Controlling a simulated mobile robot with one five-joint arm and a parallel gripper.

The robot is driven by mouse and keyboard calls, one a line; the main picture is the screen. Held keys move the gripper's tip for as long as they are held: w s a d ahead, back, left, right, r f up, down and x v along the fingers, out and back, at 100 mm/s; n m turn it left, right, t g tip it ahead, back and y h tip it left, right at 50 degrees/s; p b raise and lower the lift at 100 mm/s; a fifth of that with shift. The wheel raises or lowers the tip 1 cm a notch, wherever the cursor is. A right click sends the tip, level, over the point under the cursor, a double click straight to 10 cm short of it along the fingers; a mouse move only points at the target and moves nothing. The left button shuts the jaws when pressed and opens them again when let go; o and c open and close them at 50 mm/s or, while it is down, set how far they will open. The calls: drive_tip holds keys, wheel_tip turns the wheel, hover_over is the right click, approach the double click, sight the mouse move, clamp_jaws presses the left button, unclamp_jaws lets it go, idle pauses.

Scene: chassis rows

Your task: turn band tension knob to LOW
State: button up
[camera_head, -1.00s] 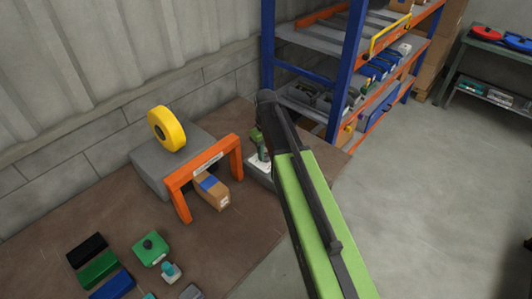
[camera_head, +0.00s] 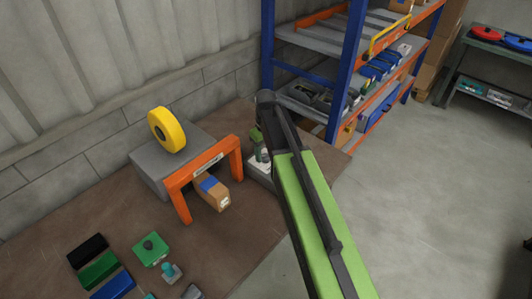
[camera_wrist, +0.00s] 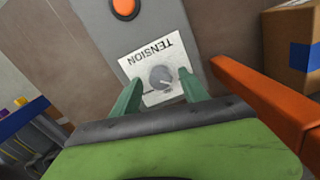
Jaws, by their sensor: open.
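The band tension knob (camera_wrist: 162,78) is a small round grey dial with a pale mark on its face, on a white plate (camera_wrist: 140,66) lettered TENSION, upside down in the wrist view. My gripper (camera_wrist: 157,88) is open, with one green finger on each side of the knob and a visible gap to it. I cannot tell how deep the fingertips reach. No LOW marking is readable. In the head view my gripper (camera_head: 257,150) is over the grey control box (camera_head: 262,178) beside the strapping machine; my arm hides much of it, and the knob cannot be made out there.
An orange arch (camera_head: 205,163) stands close by, with a brown box (camera_head: 213,193) under it. A yellow band roll (camera_head: 167,130) sits on the grey machine body. An orange button (camera_wrist: 124,8) is beyond the plate. Blue shelving (camera_head: 355,60) stands behind.

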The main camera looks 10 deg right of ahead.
wheel_tip(320, 180, up, 17)
drive_tip(key=p, duration=1.6)
drive_tip(key=b, duration=0.5)
hover_over(266, 158)
wheel_tip(266, 158, down, 6)
drive_tip(key=shift+m, duration=0.9)
drive_tip(key=s+f+b, duration=0.5)
drive_tip(key=s+b, duration=0.1)
drive_tip(key=s+f+b, duration=0.3)
drive_tip(key=s, duration=0.1)
drive_tip(key=shift+f, duration=0.3)
drive_tip(key=s+m, duration=0.3)
drive_tip(key=shift+s+d+r+p, duration=0.1)
drive_tip(key=shift+d+r+p, duration=0.1)
drive_tip(key=shift+r+p, duration=0.2)
